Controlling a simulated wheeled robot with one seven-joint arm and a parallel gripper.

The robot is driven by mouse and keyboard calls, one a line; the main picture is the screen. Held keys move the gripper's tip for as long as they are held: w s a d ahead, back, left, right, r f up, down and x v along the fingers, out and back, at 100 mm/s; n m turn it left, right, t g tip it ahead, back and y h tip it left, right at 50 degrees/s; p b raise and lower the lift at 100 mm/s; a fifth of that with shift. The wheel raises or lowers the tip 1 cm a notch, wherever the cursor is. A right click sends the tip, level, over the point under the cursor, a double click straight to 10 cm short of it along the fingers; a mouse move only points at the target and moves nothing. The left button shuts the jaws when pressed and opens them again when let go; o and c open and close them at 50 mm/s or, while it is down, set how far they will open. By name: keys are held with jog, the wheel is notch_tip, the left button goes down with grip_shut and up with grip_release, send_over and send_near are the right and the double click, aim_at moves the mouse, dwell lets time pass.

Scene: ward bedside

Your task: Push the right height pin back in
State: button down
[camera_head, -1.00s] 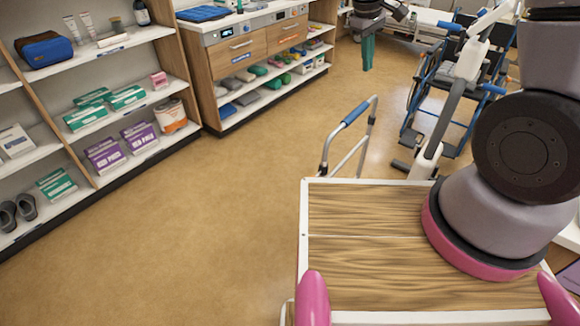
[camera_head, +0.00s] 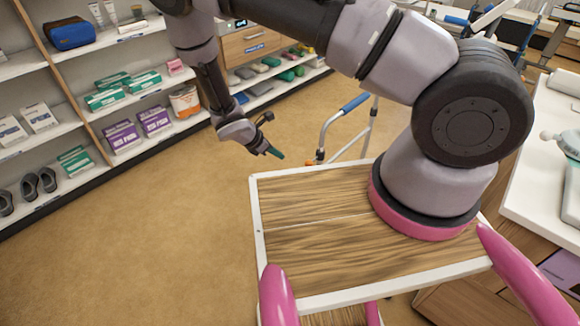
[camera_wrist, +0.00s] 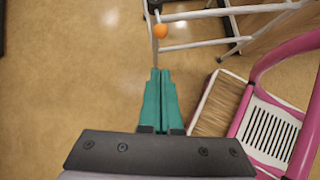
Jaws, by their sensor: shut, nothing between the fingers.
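The walking frame's blue handgrip (camera_head: 354,103) and pale metal tubes show beyond my base in the head view. A small orange knob, apparently the height pin, sits low on the frame's near left leg (camera_head: 315,162). In the wrist view the orange knob (camera_wrist: 160,31) stands out beside a thin grey leg tube, just ahead of my fingertips. My gripper (camera_wrist: 160,72) has teal fingers, closed together and empty. In the head view my gripper (camera_head: 275,152) is left of the knob, with a gap between them. The pin's shaft and hole are too small to make out.
Open floor (camera_head: 150,230) lies left of my base. Shelves with boxes (camera_head: 122,135) stand along the left and back. A white-topped table (camera_head: 545,150) is at the right. Other white frame tubes (camera_wrist: 230,12) cross the top of the wrist view.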

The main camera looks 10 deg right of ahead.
aim_at(310, 163)
jog(key=shift+s+a+f+n, duration=0.3)
jog(key=shift+f+n, duration=0.1)
jog(key=shift+f, duration=0.25)
jog(key=w+d+r+x, duration=0.1)
jog(key=x, duration=1.2)
jog(key=shift+d+r, duration=0.25)
jog(key=shift+d, duration=0.15)
jog(key=shift+w+d, duration=0.75)
jog(key=shift+d, duration=0.25)
